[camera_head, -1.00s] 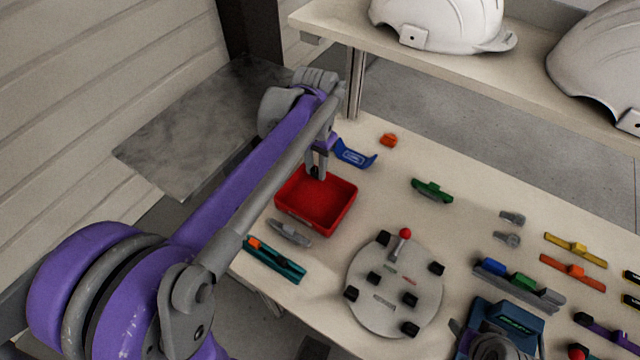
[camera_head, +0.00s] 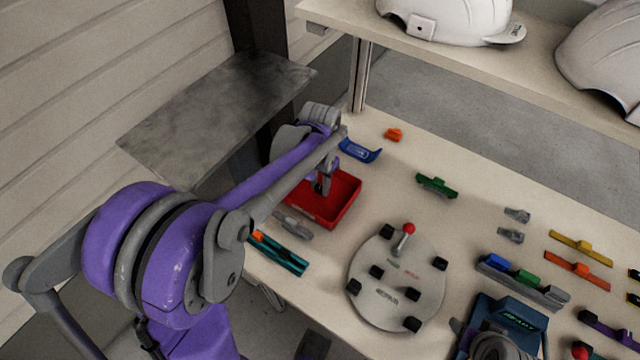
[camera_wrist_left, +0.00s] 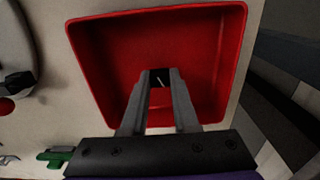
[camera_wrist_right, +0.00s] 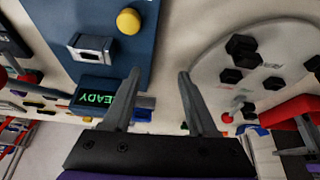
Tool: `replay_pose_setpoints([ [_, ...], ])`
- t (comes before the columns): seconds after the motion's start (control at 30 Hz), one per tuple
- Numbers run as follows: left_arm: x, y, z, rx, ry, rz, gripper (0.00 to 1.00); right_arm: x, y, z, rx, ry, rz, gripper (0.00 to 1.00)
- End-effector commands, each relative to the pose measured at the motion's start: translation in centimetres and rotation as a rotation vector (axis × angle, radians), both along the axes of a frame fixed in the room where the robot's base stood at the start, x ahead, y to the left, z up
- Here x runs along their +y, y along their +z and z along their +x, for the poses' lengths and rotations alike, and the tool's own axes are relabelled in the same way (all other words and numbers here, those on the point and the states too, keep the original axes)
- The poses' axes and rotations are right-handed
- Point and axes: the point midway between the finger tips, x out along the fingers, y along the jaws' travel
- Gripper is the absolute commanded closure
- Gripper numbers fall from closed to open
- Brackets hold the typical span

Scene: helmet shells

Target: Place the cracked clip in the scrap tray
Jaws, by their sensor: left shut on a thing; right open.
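The red scrap tray (camera_head: 348,186) sits at the left end of the table. My left gripper (camera_head: 322,188) reaches down into it, fingers pointing at its floor. In the left wrist view the fingers (camera_wrist_left: 160,76) are shut on a small black clip (camera_wrist_left: 161,78) with a thin pale line across it, like a crack. The clip is over the tray's inside, within the walls (camera_wrist_left: 90,62); whether it touches the floor I cannot tell. My right gripper (camera_wrist_right: 157,78) is open and empty, away from the tray.
A blue clip (camera_head: 360,151) lies just behind the tray. A grey clip (camera_head: 294,225) and a teal part (camera_head: 279,253) lie in front. A round grey fixture (camera_head: 398,285) with black blocks and a red knob is to the right. A blue device (camera_wrist_right: 98,75) shows a green display.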

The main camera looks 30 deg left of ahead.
Motion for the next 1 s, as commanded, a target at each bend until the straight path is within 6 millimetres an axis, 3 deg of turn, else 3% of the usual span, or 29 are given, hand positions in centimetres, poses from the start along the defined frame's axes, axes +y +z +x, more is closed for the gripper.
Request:
replay_pose_setpoints([
  [0.17,0.0,-0.5,0.0,0.0,0.0,0.0,1.0,0.0,-0.4,-0.1,0.001,0.0,0.0,0.42],
  [0.2,0.0,-0.4,0.0,0.0,0.0,0.0,0.65,0.0,-0.3,-0.1,0.001,0.0,0.0,0.42],
  [0.33,0.0,-0.3,0.0,0.0,0.0,0.0,0.42,0.0,-0.3,0.0,0.001,0.0,0.0,0.42],
  [0.73,0.0,0.5,0.0,0.0,0.0,0.0,0.42,0.0,0.1,0.0,0.0,0.0,0.0,0.42],
  [1.0,0.0,5.8,0.0,0.0,0.001,0.0,0.42,0.0,0.8,0.1,-0.003,0.0,0.0,0.42],
])
